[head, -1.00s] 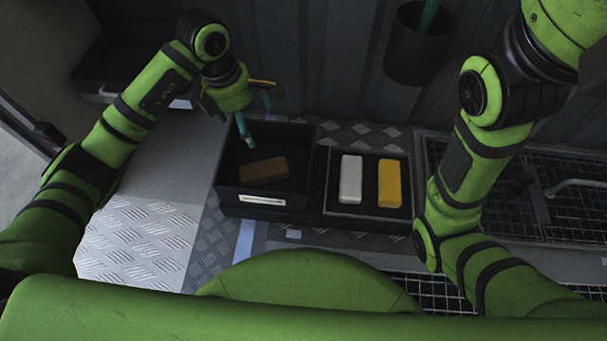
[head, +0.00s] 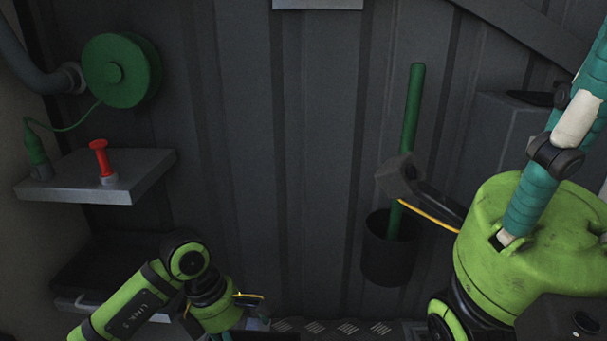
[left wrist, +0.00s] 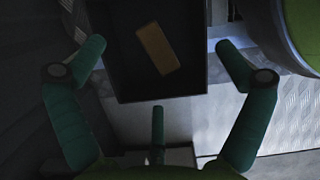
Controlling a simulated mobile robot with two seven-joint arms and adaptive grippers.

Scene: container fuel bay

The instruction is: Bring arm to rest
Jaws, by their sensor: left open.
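My left gripper (head: 236,330) is at the bottom edge of the head view, pointing down, its fingers mostly cut off by the frame. In the left wrist view its teal fingers (left wrist: 160,62) are spread apart with nothing between them. Past them a brown block (left wrist: 159,48) lies in a dark bin (left wrist: 165,96). My right gripper (head: 540,190) is large at the right of the head view, raised, with one teal finger reaching up out of the frame.
A black cup (head: 388,262) with a green rod (head: 412,110) hangs on the wall near my right gripper. At left are a green reel (head: 120,72) and a shelf (head: 75,190) with a red knob (head: 101,158). The middle wall is clear.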

